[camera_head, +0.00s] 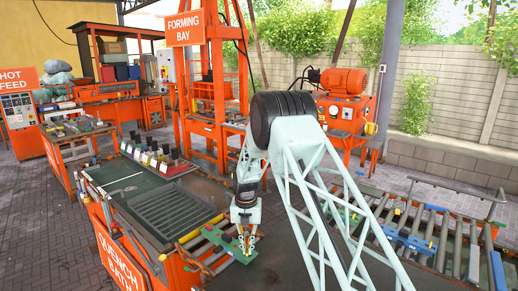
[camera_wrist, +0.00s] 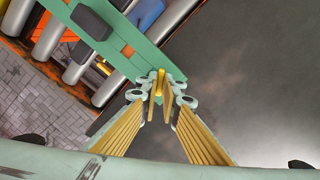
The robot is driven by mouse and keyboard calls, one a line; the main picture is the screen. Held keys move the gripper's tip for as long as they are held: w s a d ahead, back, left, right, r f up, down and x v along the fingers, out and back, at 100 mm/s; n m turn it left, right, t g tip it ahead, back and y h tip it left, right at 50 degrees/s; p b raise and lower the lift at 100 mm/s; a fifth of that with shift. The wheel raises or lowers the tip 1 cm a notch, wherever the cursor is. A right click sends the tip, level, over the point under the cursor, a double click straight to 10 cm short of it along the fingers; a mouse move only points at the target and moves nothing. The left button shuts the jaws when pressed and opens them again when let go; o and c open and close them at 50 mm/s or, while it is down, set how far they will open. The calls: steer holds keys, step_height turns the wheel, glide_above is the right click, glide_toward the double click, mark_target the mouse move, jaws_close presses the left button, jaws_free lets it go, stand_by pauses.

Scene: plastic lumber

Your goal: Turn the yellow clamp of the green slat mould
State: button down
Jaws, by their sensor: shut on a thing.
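The green slat mould (camera_head: 219,237) lies near the quench bath's front corner, to the right of the bath. In the wrist view the mould (camera_wrist: 122,59) runs from the upper left to the middle, with a dark block on top. The yellow clamp (camera_wrist: 160,78) stands at its near end, between my fingertips. My gripper (camera_wrist: 160,96) is shut on the clamp. In the head view my gripper (camera_head: 246,243) points down at the mould's right part and hides most of the clamp.
The orange quench bath (camera_head: 120,243) stands left, holding a grey ribbed rack (camera_head: 168,212). Metal rollers (camera_wrist: 110,78) lie below the mould. A roller conveyor (camera_head: 425,240) with blue parts is at the right. A dark smooth surface (camera_wrist: 245,75) fills the wrist view's right side.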

steer(key=shift+n+b, duration=0.3)
steer(key=shift+n, duration=0.9)
steer(key=c, duration=2.7)
jaws_free()
steer(key=shift+r, duration=0.15)
steer(key=shift+r+p, duration=0.95)
steer(key=shift+r, duration=2.45)
